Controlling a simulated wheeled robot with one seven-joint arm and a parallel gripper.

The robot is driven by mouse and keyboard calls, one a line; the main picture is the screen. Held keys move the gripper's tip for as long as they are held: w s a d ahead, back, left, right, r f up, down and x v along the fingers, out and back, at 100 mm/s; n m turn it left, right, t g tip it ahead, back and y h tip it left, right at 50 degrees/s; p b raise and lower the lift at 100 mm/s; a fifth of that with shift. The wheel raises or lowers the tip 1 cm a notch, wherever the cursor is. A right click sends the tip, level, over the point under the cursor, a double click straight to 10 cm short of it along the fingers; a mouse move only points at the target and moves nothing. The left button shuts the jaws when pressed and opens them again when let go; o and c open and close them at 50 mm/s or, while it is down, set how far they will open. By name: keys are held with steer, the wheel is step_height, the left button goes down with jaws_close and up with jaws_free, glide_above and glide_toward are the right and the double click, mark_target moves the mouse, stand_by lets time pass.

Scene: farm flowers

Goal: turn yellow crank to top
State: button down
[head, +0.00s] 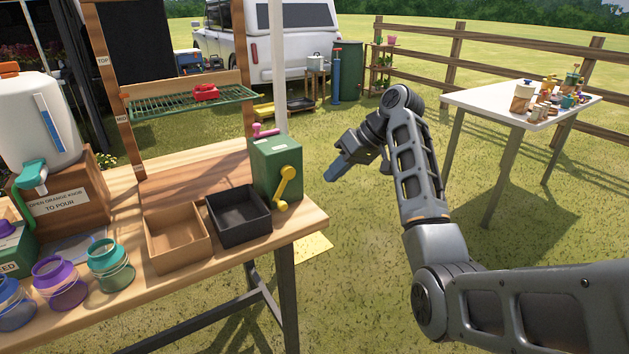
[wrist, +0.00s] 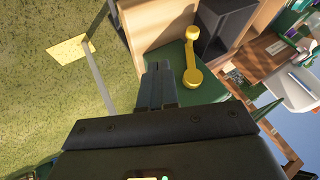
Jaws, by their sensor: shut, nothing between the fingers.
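The yellow crank (head: 285,187) is on the right-hand face of a green box (head: 264,165) at the right end of the wooden table. It slants, with one round end up and right and the other down and left. In the wrist view the crank (wrist: 192,60) stands close to the right of my fingers, on the green face (wrist: 165,60). My gripper (head: 331,173) is right of the box in the head view, apart from the crank, pointing left and down. In the wrist view my gripper (wrist: 157,66) has its fingers together and empty.
A black tray (head: 240,232) and a brown tray (head: 177,262) sit left of the green box. A pink handle (head: 265,131) is on the box's top. Jars (head: 110,266) stand at the table's front left. Grass right of the table is open, with a white table (head: 515,100) farther off.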

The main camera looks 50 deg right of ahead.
mark_target(284, 187)
steer(key=x, duration=0.8)
steer(key=shift+a+f, duration=0.15)
steer(key=shift+w+a, duration=0.25)
steer(key=shift+a, duration=0.3)
steer(key=shift+w+a, duration=0.25)
steer(key=shift+a, duration=0.3)
steer(key=shift+w+a, duration=0.25)
steer(key=shift+a, duration=0.5)
steer(key=shift+w+a+t+y+p, duration=0.1)
steer(key=shift+a+t+y+p, duration=0.2)
steer(key=shift+y+p, duration=0.3)
